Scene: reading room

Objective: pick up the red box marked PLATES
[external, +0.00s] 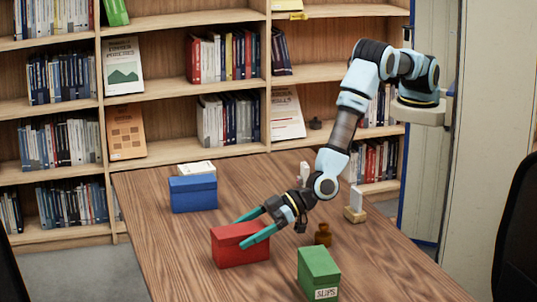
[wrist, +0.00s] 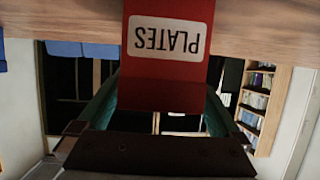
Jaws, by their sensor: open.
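The red box (external: 236,252) stands on the wooden table in the external view. In the wrist view the red box (wrist: 165,85) fills the middle, and its white PLATES label reads upside down. My gripper (external: 241,232) is open, with its teal fingers on either side of the box's upper part. In the wrist view one finger of my gripper (wrist: 162,98) shows left of the box and the other right of it. I cannot tell whether either finger touches the box.
A blue box (external: 193,195) stands behind, with a white item (external: 196,168) by it. A green box (external: 318,268) marked SLIPS stands at front right, near a brown bottle (external: 323,237). A white piece on a wooden base (external: 355,215) is further right. Bookshelves (external: 180,105) line the back.

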